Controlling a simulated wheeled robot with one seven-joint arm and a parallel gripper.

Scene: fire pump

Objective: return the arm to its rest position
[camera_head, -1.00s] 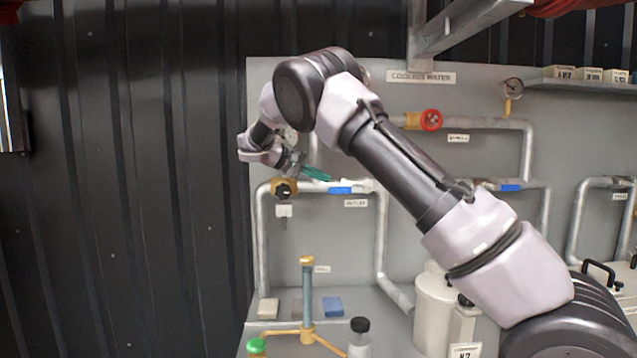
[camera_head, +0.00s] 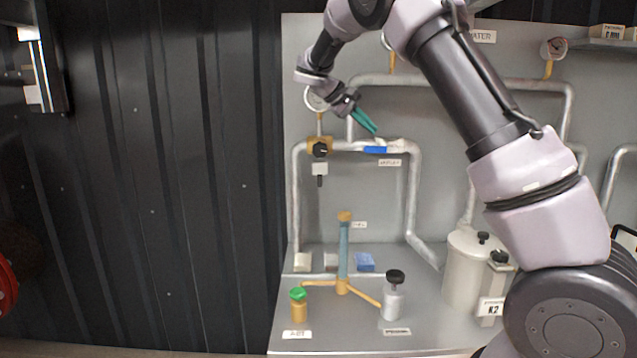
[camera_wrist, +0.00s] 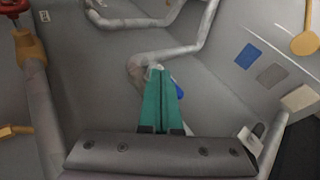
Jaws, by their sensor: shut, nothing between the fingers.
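My gripper (camera_head: 364,121) shows in the head view at the upper middle, in front of the grey panel (camera_head: 460,130). Its teal fingers are together and empty, pointing down and to the right. They appear close to the pipe with the blue valve handle (camera_head: 375,149), though I cannot tell the gap. In the wrist view the gripper (camera_wrist: 155,72) has both teal fingers side by side, with a pipe and a bit of blue behind the tips. My arm is raised and bent, covering part of the panel on the right.
A pressure gauge (camera_head: 317,98) and a black-knobbed valve (camera_head: 320,149) are left of my gripper. On the bench stand a green-capped bottle (camera_head: 299,308), a black-capped bottle (camera_head: 394,300), a blue-and-yellow stand (camera_head: 343,250) and a white canister (camera_head: 465,275). The dark wall (camera_head: 180,200) at left has open space before it.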

